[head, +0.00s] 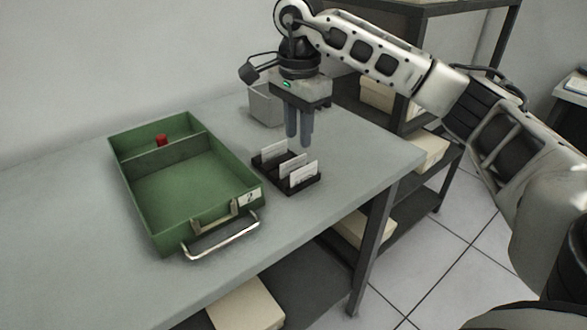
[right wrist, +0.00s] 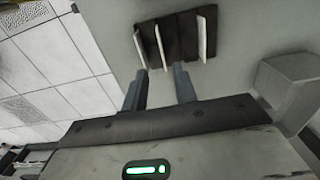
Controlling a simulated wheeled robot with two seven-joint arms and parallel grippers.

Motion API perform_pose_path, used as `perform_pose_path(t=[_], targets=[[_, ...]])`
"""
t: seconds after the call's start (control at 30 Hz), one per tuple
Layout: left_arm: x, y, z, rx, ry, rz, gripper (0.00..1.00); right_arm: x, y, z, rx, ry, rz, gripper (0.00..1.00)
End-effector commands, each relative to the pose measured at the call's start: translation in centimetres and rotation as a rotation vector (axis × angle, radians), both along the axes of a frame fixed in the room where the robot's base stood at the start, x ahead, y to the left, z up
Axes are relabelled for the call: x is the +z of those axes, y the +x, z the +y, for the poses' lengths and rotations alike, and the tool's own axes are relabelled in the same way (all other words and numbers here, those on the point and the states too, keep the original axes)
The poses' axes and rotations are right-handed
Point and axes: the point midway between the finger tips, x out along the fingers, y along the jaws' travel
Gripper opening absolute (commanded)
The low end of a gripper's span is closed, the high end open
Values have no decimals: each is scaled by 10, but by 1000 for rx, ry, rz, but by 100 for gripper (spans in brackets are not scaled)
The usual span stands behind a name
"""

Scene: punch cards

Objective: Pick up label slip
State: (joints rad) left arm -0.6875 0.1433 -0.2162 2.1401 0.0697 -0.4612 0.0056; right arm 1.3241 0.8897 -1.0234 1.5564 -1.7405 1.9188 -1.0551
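Three white label slips stand in a black slotted rack (head: 258,172) on the table: a back slip (head: 273,149), a middle slip (head: 291,165) and a front slip (head: 304,174). Small marks on them are too small to read. My right gripper (head: 299,141) points down above the rack, open, with nothing between its fingers. In the right wrist view the fingertips (right wrist: 160,70) are apart, and the rack (right wrist: 180,38) with its slips lies beyond them. My left gripper is not in view.
A green tray (head: 180,205) with a divider, metal handle and front label "2" (head: 249,197) sits left of the rack. A red object (head: 162,140) lies in its back compartment. A grey bin (head: 263,106) stands behind the gripper. The table (head: 345,185) is clear right of the rack.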

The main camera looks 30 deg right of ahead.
Motion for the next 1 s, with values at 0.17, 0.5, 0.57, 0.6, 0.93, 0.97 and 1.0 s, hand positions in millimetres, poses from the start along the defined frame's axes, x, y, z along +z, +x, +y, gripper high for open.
perform_pose_path(t=[0.17, 0.5, 0.57, 0.6, 0.93, 0.97, 1.0], targets=[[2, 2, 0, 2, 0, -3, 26, -14, 0, 3, 1, -1, 3, 28], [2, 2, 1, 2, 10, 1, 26, -54, 2, 8, 0, 0, 1, 28], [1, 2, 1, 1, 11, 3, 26, -55, 3, 8, 0, 1, -1, 28], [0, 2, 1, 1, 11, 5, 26, -55, 3, 8, 0, 1, -1, 28], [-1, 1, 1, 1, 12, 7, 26, -55, 3, 8, 0, 0, -1, 0], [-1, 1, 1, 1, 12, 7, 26, -55, 3, 8, 0, 0, -1, 0], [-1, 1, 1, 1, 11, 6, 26, -55, 3, 8, 0, 0, -1, 0]])
